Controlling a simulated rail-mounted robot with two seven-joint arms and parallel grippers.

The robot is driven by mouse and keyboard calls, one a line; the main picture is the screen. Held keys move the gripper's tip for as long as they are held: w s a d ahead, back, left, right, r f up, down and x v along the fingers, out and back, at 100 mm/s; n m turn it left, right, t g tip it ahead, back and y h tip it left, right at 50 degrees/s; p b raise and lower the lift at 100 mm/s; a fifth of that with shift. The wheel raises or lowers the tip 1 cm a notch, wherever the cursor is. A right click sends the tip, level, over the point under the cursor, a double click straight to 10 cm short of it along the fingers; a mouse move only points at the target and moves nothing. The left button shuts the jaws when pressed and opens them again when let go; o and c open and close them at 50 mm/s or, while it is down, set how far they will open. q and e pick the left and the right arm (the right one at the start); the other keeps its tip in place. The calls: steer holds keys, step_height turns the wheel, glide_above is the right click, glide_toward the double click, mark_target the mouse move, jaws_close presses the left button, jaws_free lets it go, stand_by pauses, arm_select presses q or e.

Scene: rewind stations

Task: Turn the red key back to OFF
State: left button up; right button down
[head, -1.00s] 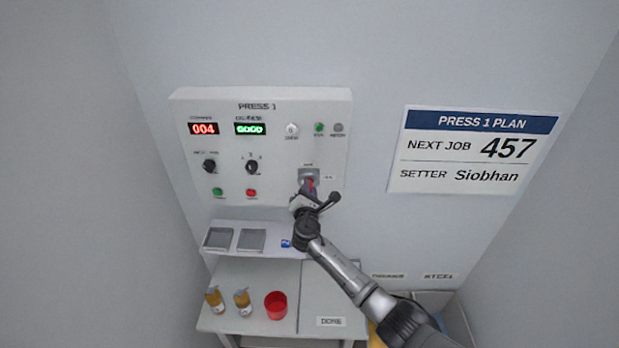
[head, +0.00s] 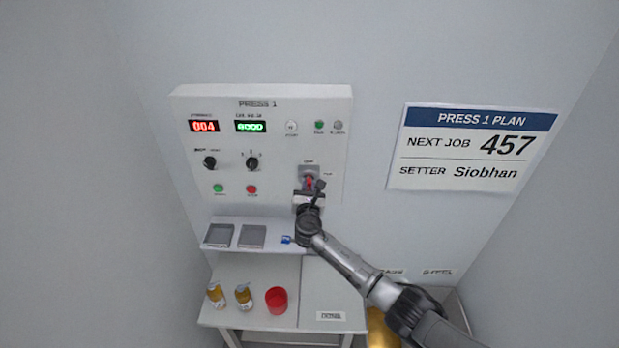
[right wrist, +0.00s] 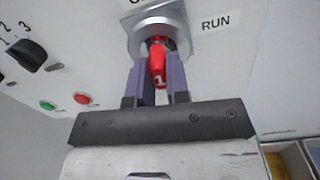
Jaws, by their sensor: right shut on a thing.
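The red key (right wrist: 157,62) sits in a round metal switch (right wrist: 158,26) on the white press panel. It carries a white "1" and stands nearly in line with the fingers in the right wrist view. A RUN label (right wrist: 216,23) is to the right of the switch; another label above it is cut off. In the head view the red key (head: 310,182) shows small above my right gripper (head: 309,190). My right gripper (right wrist: 160,85) has its two purple fingers on both sides of the key and is shut on it. My left gripper is not in view.
The panel (head: 230,180) has black knobs, lit buttons and displays reading 004 and GOOD. Below are a shelf (head: 270,246) with grey trays and a small blue object (head: 286,239), then bottles and a red cup (head: 276,300). A PRESS 1 PLAN sign (head: 470,148) hangs at right.

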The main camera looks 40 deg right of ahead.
steer(key=shift+f+n, duration=0.1)
steer(key=shift+n, duration=1.1)
steer(key=c, duration=1.5)
jaws_free()
steer(key=o, duration=0.5)
steer(key=shift+s, duration=0.1)
steer(key=b+v, duration=0.2)
steer(key=v, duration=1.1)
steer(key=shift+s+a+b, duration=0.25)
steer(key=shift+b, duration=0.1)
